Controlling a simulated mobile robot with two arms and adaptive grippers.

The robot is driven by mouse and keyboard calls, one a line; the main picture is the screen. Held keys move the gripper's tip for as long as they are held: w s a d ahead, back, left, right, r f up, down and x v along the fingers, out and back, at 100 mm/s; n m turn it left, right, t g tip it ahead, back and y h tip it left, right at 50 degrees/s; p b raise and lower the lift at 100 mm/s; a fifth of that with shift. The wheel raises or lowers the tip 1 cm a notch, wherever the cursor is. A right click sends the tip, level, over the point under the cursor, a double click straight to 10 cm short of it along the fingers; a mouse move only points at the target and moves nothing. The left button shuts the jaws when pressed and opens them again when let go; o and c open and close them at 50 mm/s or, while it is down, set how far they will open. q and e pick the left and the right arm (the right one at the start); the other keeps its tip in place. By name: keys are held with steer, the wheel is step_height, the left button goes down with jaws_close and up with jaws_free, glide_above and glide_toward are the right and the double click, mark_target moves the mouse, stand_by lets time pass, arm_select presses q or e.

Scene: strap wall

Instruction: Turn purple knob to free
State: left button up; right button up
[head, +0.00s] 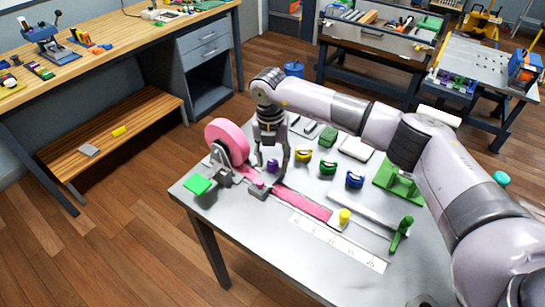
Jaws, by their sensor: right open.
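The purple knob (272,166) sits on the grey table (222,215), just right of the pink reel (228,140). It is small, and its marking cannot be read. My right gripper (272,162) points down over it with its fingers apart, one on each side of the knob in the picture. I cannot tell whether the fingers touch it. A pink strap (305,204) runs along the table from near the reel to a yellow piece (345,215). My left gripper is not in view.
Yellow (303,154), green (327,166) and blue (354,179) knobs stand in a row right of the gripper. A green handle (402,232) stands upright at the right. A white numbered scale (338,242) lies in front of the strap. A wooden workbench (120,65) is at back left.

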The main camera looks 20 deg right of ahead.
steer(key=shift+f, duration=0.1)
steer(key=shift+c, duration=0.3)
jaws_close()
